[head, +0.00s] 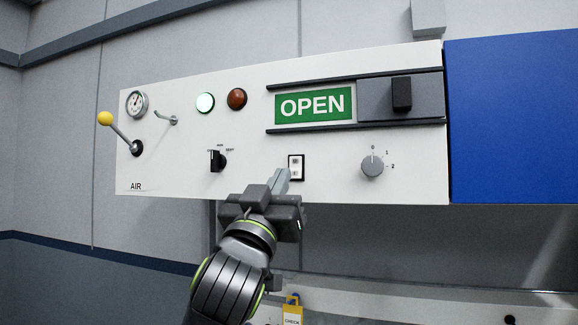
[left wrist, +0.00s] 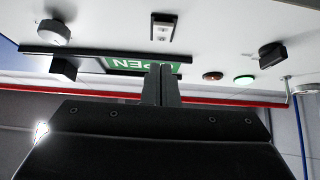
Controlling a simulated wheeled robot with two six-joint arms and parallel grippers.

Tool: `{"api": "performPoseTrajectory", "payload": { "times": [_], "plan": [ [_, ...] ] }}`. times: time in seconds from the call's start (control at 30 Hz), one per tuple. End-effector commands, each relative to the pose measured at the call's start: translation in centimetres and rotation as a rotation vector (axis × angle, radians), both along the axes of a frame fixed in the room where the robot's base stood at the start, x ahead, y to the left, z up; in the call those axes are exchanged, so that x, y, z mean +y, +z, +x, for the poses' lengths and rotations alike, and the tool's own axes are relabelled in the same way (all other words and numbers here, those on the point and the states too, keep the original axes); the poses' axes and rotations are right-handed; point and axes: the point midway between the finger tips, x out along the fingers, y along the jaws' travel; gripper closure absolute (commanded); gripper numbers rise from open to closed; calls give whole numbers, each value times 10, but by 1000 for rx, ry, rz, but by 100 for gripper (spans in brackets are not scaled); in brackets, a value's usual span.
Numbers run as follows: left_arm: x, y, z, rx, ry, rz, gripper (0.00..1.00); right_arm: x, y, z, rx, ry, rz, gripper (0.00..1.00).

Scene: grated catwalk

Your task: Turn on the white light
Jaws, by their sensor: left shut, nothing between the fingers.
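A white panel (head: 235,135) is mounted on the wall. Its round pale lamp (head: 205,102) glows white with a green tint; it looks greener in the left wrist view (left wrist: 244,80). A small rocker switch (head: 296,168) in a dark frame sits low on the panel, and also shows in the left wrist view (left wrist: 162,27). My left gripper (head: 281,180) is shut and empty, its fingertips just left of and below the rocker in the head view. I cannot tell whether they touch the panel. My right gripper is in neither view.
An amber-brown lamp (head: 237,98) is unlit. The panel also has a black selector (head: 217,160), a grey rotary knob (head: 372,166), a yellow-tipped lever (head: 106,118), a gauge (head: 137,103) and an OPEN sign (head: 313,105) with a slider (head: 401,93). A blue panel (head: 515,120) adjoins right.

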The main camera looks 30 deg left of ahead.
Motion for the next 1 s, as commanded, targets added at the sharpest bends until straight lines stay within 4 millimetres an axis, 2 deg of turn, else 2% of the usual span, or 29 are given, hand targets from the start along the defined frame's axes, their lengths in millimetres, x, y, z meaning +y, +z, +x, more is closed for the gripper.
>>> {"api": "performPoseTrajectory", "payload": {
  "times": [0.03, 0.2, 0.4, 0.8, 1.0],
  "plan": [
    [2, 9, 8, 4, 2, -2, 100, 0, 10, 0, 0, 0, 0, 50],
    [7, 2, 30, 5, 1, -1, 100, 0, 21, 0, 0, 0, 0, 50],
    [10, -1, 41, 2, 0, 0, 100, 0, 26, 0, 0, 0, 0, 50],
    [10, -3, 42, -1, 0, 0, 100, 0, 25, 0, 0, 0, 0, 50],
    [12, -10, 47, -40, 1, 8, 100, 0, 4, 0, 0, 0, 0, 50]
  ]
}}
